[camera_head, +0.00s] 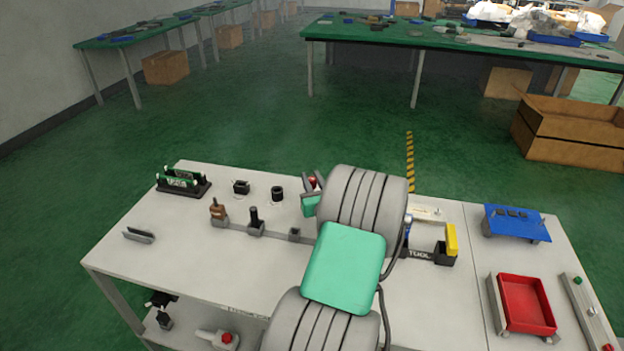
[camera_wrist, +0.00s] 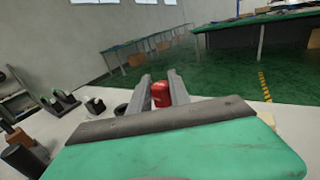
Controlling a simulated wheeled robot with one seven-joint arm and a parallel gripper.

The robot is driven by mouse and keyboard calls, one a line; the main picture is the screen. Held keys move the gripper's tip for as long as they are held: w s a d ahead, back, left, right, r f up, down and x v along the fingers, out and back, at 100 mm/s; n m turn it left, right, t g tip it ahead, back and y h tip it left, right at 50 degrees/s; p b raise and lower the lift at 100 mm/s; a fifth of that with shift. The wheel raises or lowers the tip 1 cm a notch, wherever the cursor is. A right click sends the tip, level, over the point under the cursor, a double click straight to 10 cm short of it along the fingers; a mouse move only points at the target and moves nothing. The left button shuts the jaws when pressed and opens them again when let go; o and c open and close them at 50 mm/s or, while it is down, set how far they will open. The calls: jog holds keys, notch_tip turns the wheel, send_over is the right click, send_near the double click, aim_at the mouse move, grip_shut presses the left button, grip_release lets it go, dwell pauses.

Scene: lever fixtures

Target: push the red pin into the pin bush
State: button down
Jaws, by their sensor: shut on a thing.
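The red pin (camera_head: 312,181) shows as a small red top between my fingers, behind the arm in the head view. In the wrist view the red pin (camera_wrist: 160,93) stands between the two grey fingers, its red end upright. My gripper (camera_wrist: 162,90) is shut on it; in the head view my gripper (camera_head: 309,184) is above the back part of the white table. The pin's lower end is hidden. I cannot tell which fixture is the pin bush, or whether the pin touches it; the area under the gripper is hidden by my arm.
The white table (camera_head: 180,255) bears a rail with a brown-topped fixture (camera_head: 217,212), a black post (camera_head: 255,218) and a small grey block (camera_head: 294,234). A black cylinder (camera_head: 277,193) stands left of my gripper. A red tray (camera_head: 524,304) and blue stand (camera_head: 515,222) are at the right.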

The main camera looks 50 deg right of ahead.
jog(key=shift+f+b, duration=0.55)
jog(key=shift+f, duration=0.35)
jog(key=c, duration=1.1)
grip_release()
jog(key=shift+c, duration=0.2)
notch_tip(320, 180, up, 3)
jog(key=shift+r+p, duration=0.2)
jog(key=shift+p, duration=0.4)
jog(key=s+a+r+p, duration=0.1)
jog(key=s+a+r, duration=0.8)
jog(key=a, duration=0.1)
jog(key=shift+a+r+p, duration=0.3)
jog(key=shift+p, duration=0.1)
jog(key=shift+s, duration=0.1)
